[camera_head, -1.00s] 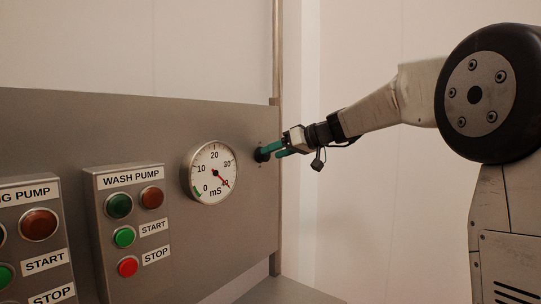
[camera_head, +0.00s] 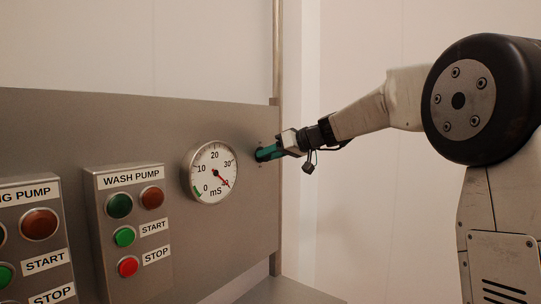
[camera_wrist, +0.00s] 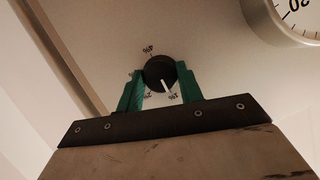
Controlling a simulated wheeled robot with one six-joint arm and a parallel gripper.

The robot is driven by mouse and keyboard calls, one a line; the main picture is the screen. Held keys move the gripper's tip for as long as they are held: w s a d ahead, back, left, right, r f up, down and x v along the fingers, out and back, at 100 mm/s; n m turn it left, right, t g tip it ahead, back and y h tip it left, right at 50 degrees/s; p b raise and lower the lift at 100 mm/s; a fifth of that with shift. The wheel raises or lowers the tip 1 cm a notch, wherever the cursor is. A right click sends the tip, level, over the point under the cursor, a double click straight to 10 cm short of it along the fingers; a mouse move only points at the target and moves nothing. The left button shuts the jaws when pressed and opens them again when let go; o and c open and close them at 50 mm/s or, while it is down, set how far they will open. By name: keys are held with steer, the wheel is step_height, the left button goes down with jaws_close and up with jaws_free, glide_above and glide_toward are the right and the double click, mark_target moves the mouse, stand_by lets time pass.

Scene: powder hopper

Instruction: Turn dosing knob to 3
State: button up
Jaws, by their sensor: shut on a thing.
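The dosing knob (camera_wrist: 156,68) is round and black with a white pointer line, on the grey panel in the wrist view. Its pointer aims down and slightly right, toward a mark that seems to read 1%. Other small marks sit at its lower left and above it; they show upside down and are partly hidden. My gripper (camera_wrist: 160,75) has its two green fingers on either side of the knob, shut on it. In the head view my gripper (camera_head: 267,152) is at the panel's right end and hides most of the knob.
A round mS gauge (camera_head: 211,172) sits on the panel left of the knob. The wash pump box (camera_head: 133,230) with lamps and buttons is further left. A vertical pole (camera_head: 278,60) stands at the panel's right edge.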

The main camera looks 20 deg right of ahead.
steer(key=m+t+y, duration=0.1)
steer(key=m+y, duration=0.1)
steer(key=m, duration=0.5)
steer(key=m+t+y, duration=0.1)
steer(key=m+y, duration=0.1)
steer(key=m, duration=0.5)
steer(key=f+m+t+y, duration=0.1)
steer(key=m+y, duration=0.2)
steer(key=m, duration=0.4)
steer(key=shift+t, duration=0.3)
steer(key=shift+m, duration=0.4)
steer(key=o, duration=1)
steer(key=shift+d, duration=0.15)
